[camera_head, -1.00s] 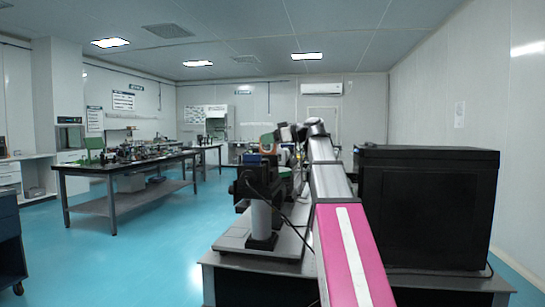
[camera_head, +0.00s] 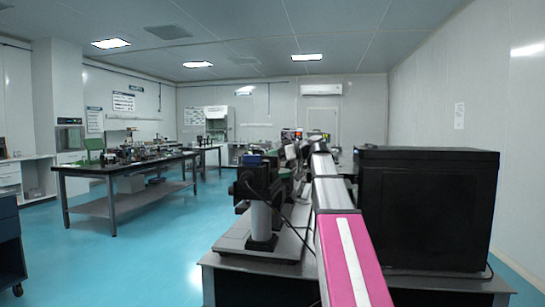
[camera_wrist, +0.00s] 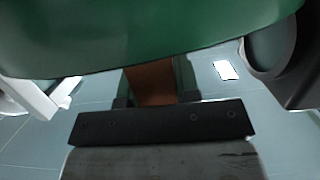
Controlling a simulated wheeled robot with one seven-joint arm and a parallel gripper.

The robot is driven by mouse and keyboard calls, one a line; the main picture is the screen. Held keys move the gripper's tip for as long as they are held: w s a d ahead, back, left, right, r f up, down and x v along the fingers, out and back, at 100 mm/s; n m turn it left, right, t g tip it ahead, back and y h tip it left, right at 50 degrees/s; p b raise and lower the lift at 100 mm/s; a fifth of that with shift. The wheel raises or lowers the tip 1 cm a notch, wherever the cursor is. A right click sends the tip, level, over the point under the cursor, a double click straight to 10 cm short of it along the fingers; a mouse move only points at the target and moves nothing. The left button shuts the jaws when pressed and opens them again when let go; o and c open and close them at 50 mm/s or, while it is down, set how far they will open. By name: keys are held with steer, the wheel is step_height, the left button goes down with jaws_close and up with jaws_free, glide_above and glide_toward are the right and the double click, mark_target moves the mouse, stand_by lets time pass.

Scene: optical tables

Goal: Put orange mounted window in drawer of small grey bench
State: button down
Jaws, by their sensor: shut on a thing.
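In the wrist view, an orange-brown piece (camera_wrist: 151,82) stands between the two dark fingers of my gripper (camera_wrist: 153,88), which is shut on it. I take it for part of the orange mounted window; its ring is not clear in this view. A large dark green surface fills the top of the wrist view and hides much beyond; I cannot tell what it belongs to. In the head view, my gripper and the window are hidden behind the equipment and my arm. No small grey bench with a drawer is clearly identifiable.
A near optical table (camera_head: 222,263) carries a dark instrument on a post (camera_head: 260,218) and a large black box (camera_head: 430,210). My arm reaches between them. A dark drawer cabinet (camera_head: 10,240) is at the left edge. A long bench (camera_head: 115,169) stands left; blue floor between is clear.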

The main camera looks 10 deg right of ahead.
steer(key=c, duration=0.8)
jaws_free()
steer(key=shift+f, duration=0.1)
steer(key=shift+c, duration=0.2)
